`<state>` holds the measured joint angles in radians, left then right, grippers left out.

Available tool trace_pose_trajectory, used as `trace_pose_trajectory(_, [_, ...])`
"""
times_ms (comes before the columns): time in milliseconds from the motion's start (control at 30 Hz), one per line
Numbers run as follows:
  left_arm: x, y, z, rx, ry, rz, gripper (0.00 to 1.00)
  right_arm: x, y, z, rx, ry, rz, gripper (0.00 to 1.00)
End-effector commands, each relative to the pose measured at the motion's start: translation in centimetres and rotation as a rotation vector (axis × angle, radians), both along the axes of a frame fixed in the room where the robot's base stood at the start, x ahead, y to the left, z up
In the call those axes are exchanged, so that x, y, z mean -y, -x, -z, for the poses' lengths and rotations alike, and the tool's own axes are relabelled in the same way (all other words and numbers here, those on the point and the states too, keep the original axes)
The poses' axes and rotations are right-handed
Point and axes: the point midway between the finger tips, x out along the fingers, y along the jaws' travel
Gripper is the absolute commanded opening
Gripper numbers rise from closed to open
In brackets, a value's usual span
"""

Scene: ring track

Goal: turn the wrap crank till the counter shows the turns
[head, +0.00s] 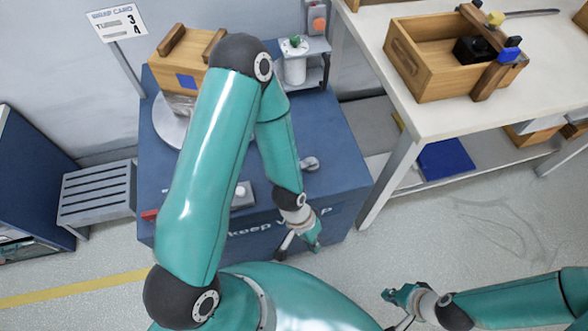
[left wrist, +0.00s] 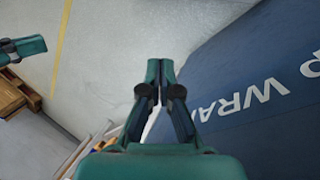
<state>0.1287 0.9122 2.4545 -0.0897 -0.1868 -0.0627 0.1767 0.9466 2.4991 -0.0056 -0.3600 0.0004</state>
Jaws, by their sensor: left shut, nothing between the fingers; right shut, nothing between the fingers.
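The blue wrap station (head: 335,150) stands in front of me. On it, a wooden crate (head: 165,75) with a blue patch sits above a pale round turntable (head: 168,125). A small grey metal fitting (head: 310,163) lies on the top; I cannot tell whether it is the crank. My left arm hides much of the top, and I cannot make out a counter. My left gripper (head: 300,246) is shut and empty at the station's front face, also in the left wrist view (left wrist: 160,66). My right gripper (head: 388,305) is shut and empty over the floor.
A white bench (head: 450,115) at right holds an open wooden box (head: 415,85). A white roll (head: 294,68) with a green top stands at the station's back. A grey box with a white button (head: 242,194) sits near its front. A slatted rack (head: 97,194) is at left.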

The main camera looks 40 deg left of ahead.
Motion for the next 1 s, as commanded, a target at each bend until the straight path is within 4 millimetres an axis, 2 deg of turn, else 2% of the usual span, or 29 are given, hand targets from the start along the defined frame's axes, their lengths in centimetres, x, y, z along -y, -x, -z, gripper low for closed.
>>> trace_pose_trajectory(100, [1.8, 0.3, -1.1, -0.013, 0.004, 0.278, 0.00, 0.0, 0.0, 0.6, 0.000, 0.000, 0.000, 0.00])
trace_pose_trajectory(200, [2.3, 0.7, -2.4, -0.038, -0.039, 0.574, 0.00, 0.0, 0.0, 1.0, 0.000, 0.000, 0.000, 0.00])
trace_pose_trajectory(367, [0.8, -0.3, -5.6, -0.090, -0.211, 1.066, 0.00, 0.0, 0.0, 1.8, 0.000, 0.000, 0.000, 0.00])
trace_pose_trajectory(500, [-1.1, -3.1, -9.9, -0.145, -0.447, 1.397, 0.00, 0.0, 0.0, 2.3, 0.000, 0.000, 0.000, 0.00])
trace_pose_trajectory(700, [-2.3, -7.0, -16.6, -0.217, -0.763, 1.632, 0.00, 0.0, 0.0, 2.8, 0.000, 0.000, 0.000, 0.00])
trace_pose_trajectory(800, [-2.4, -7.9, -18.7, -0.239, -0.856, 1.673, 0.00, 0.0, 0.0, 2.9, 0.000, 0.000, 0.000, 0.00])
trace_pose_trajectory(900, [-2.6, -8.4, -19.6, -0.253, -0.900, 1.688, 0.00, 0.0, 0.0, 2.9, 0.000, 0.000, 0.000, 0.00])
trace_pose_trajectory(1000, [-3.2, -8.5, -19.4, -0.259, -0.910, 1.691, 0.00, 0.0, 0.0, 3.0, 0.000, 0.000, 0.000, 0.00])
